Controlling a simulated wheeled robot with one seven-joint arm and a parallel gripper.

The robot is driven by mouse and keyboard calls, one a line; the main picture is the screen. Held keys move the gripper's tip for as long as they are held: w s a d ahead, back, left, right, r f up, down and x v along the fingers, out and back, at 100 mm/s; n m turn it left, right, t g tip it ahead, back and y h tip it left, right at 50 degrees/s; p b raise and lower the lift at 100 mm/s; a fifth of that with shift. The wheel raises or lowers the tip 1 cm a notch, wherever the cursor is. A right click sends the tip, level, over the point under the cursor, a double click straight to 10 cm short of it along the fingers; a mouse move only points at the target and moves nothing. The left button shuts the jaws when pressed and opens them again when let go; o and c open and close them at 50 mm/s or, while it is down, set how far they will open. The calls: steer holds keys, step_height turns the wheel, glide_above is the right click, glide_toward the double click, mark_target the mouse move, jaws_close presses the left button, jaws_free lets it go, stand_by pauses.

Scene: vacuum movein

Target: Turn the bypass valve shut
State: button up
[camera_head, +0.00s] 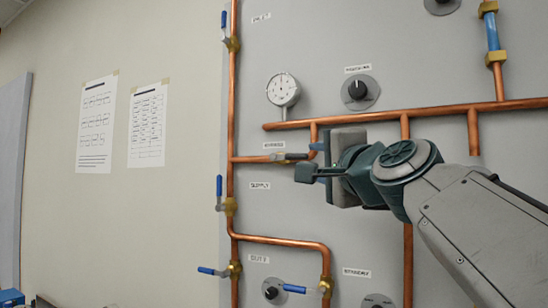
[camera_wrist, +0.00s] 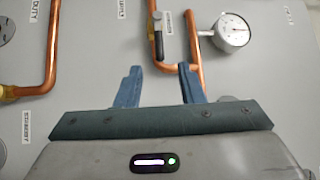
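The bypass valve sits on the short copper branch below the BYPASS label (camera_head: 273,145). Its grey lever (camera_head: 290,157) lies roughly along the horizontal pipe and points toward my gripper. The lever also shows in the wrist view (camera_wrist: 159,43), dark toward its end and in line with the pipe. My gripper (camera_head: 312,160) is in front of the panel at the lever's free end. In the wrist view my gripper (camera_wrist: 158,72) has its two blue fingers apart, with the lever end between their lines, just past the tips. Contact cannot be told; the fingers partly cover the pipe bend.
A gauge (camera_head: 283,89) is above the branch, with a knob (camera_head: 359,92) to its right. Blue-handled valves are at the supply pipe (camera_head: 220,190), the duty pipe (camera_head: 212,271) and lower right (camera_head: 300,289). Copper pipes (camera_head: 405,115) run close around my gripper.

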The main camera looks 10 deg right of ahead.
mark_target(296, 158)
steer(key=p+x, duration=0.2)
steer(key=x, duration=0.9)
steer(key=shift+w, duration=0.3)
jaws_close()
